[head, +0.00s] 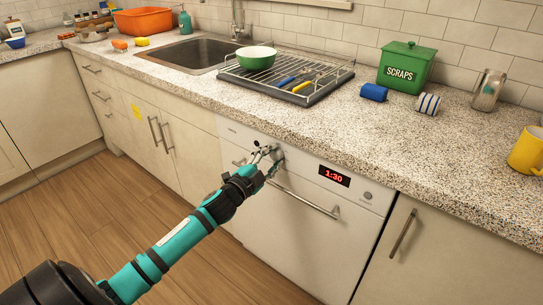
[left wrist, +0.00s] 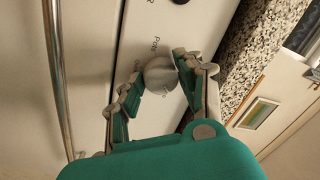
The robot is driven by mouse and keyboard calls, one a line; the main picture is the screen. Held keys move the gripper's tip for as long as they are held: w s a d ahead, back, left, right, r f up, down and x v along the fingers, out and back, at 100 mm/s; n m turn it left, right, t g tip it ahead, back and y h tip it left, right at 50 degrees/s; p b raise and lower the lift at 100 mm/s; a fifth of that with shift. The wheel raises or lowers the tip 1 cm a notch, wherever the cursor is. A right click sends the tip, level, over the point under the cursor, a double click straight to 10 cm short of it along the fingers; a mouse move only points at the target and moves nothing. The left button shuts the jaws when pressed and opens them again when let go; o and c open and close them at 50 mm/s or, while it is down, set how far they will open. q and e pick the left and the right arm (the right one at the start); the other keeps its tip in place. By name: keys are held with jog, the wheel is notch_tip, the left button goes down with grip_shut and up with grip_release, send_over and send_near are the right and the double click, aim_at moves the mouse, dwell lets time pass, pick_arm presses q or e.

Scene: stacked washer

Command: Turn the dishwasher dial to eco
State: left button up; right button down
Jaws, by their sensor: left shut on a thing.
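The dishwasher (head: 290,218) has a white front under the counter, with a red 1:30 display (head: 334,176) and a round button (head: 368,195) on its top panel. My left gripper (head: 268,154) is at the left part of that panel. The grey round dial (left wrist: 160,73) shows in the left wrist view between the fingers of my left gripper (left wrist: 163,78), which are shut on it. Printed words sit around the dial; one looks like "Pots", the others are partly hidden or too small to read. I cannot tell which setting the dial points to. My right gripper is not in view.
The dishwasher's bar handle (head: 300,200) runs below the panel, and the speckled counter edge (head: 400,165) juts out above it. On the counter are a drying rack (head: 315,98) with a green bowl (head: 257,58), a green scraps bin (head: 405,66) and a yellow mug (head: 527,151).

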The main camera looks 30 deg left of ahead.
pick_arm(q)
jog(key=shift+m, duration=1.4)
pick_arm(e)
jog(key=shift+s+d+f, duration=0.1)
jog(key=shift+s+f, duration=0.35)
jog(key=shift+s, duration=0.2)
pick_arm(q)
jog(key=o, duration=1.1)
jog(key=shift+o, duration=0.2)
jog(key=shift+s, duration=0.1)
jog(key=s, duration=1.1)
jog(key=shift+s+a+f, duration=0.25)
jog(key=shift+s+f, duration=0.1)
jog(key=shift+s, duration=0.05)
